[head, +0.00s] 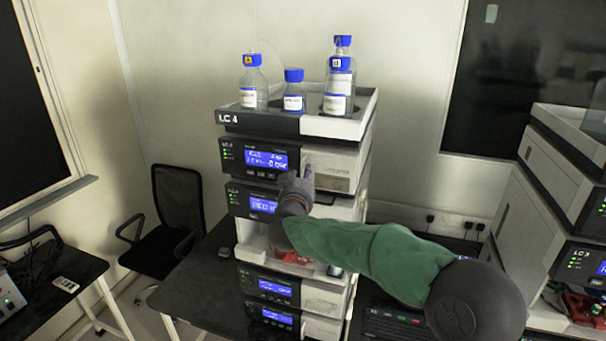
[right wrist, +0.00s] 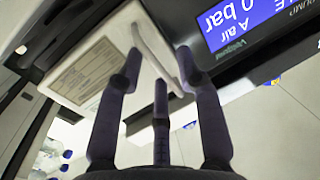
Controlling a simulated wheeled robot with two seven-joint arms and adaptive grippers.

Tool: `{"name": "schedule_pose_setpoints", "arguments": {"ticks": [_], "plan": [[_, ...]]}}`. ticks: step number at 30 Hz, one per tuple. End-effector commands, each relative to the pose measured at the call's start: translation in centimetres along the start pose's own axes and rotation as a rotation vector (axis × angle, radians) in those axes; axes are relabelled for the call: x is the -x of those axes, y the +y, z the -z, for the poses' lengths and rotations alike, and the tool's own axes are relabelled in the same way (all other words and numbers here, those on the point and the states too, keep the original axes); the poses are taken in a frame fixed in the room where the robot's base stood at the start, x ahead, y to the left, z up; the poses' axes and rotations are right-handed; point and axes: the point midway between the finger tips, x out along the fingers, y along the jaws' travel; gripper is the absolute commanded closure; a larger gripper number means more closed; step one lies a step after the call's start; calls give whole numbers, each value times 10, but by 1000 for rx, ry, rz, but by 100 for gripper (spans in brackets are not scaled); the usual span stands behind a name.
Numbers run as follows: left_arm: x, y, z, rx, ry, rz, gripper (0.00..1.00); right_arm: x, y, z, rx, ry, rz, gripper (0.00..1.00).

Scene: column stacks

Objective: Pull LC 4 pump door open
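The LC 4 stack (head: 262,122) stands on the dark bench in the middle of the head view. Its pump door is the pale panel (head: 340,178) right of the upper blue display. In the right wrist view the pump door (right wrist: 88,72) bears a printed label and a raised, curved handle (right wrist: 155,55). My right gripper (head: 297,178) is at the door's left side, partly hiding it. In the right wrist view its fingers (right wrist: 158,72) are spread, with the handle between the tips. I cannot tell whether they touch it. My left gripper is not in view.
Blue-capped bottles (head: 293,92) stand in the stack's top tray. The LC 3 stack (head: 560,200) is at the right. A black chair (head: 175,215) stands at the left. A keyboard (head: 395,328) lies on the bench below my right arm.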

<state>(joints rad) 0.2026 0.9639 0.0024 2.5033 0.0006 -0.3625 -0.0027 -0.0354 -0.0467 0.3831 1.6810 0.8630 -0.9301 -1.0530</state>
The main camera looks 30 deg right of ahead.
Motion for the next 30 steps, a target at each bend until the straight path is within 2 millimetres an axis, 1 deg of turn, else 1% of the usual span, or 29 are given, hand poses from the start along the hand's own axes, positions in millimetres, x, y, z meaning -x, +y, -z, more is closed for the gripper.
{"name": "schedule_pose_setpoints", "arguments": {"ticks": [1,4,13,14,15,17,26,30], "plan": [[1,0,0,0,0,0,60,-4,1,0,1,0,-2,64],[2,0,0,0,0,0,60,-9,0,0,1,0,-1,64],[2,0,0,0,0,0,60,-10,0,0,1,1,0,64],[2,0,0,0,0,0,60,-10,0,0,1,1,0,72],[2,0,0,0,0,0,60,-10,0,0,0,0,0,83],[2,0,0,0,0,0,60,-10,0,0,0,1,0,100],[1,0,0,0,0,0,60,-10,0,0,0,1,4,100],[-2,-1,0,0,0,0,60,-6,2,0,-3,3,29,100]]}}
